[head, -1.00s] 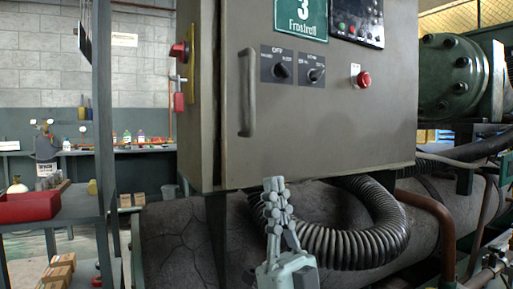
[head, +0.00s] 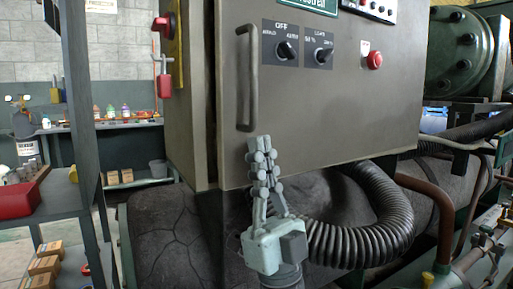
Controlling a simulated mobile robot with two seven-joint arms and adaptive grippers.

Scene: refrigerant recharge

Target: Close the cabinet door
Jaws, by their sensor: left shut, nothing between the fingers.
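The grey cabinet door (head: 340,110) fills the upper middle of the head view. It has a long vertical handle (head: 248,78) near its left edge. A dark gap shows along that edge, between the door and the cabinet body (head: 188,110), so the door looks slightly ajar. My left gripper (head: 260,143) points upward in front of the door's lower left part, just below and right of the handle's lower end. Its fingers are together and empty. I cannot tell whether they touch the door. My right gripper is not in view.
A thick black corrugated hose (head: 370,235) loops below the cabinet, to the right of my gripper. A red lockout padlock (head: 165,86) hangs on the cabinet's left side. A shelf rack with a red bin (head: 18,198) stands at left. Copper pipes (head: 440,215) run at right.

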